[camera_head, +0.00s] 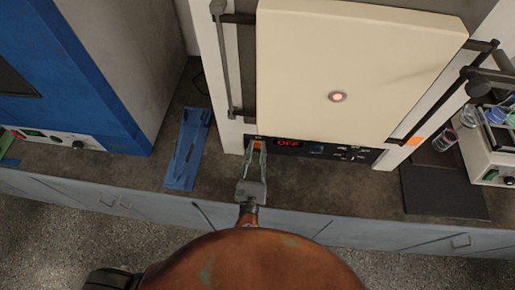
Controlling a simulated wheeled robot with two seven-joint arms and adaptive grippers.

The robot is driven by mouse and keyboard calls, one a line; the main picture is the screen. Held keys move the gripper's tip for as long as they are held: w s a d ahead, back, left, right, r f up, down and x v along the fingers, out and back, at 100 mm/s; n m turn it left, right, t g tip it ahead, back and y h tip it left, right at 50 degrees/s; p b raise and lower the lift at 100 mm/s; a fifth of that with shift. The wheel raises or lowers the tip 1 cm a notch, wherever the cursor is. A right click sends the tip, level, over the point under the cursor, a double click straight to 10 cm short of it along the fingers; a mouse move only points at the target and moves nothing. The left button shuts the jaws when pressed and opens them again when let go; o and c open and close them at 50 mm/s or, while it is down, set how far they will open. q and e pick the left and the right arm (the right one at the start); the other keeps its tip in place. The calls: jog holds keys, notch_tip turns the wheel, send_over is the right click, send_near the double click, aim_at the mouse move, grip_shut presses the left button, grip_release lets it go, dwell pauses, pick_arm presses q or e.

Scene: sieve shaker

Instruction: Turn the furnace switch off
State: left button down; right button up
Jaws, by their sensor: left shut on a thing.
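The furnace (360,60) stands at the top centre, its cream door closed with a small glowing round spot on it. Its dark control panel (330,152) runs below the door, and the red display (288,143) reads OFF. The furnace switch (257,144) shows as a small orange patch at the panel's left end. My left gripper (256,151) reaches up from the bottom, its fingertips on either side of the switch and closed on it. The fingers partly hide the switch. My right gripper is out of view.
A blue tool or rack (187,150) lies on the bench left of the furnace. A blue machine (80,70) stands at the far left. At the right are a dark mat (440,192) and a white device (488,155) with bottles. The bench's front edge is close by.

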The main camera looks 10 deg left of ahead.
pick_arm(q)
jog(key=shift+f, duration=0.15)
jog(key=c, duration=1.8)
grip_release()
jog(key=shift+o, duration=0.2)
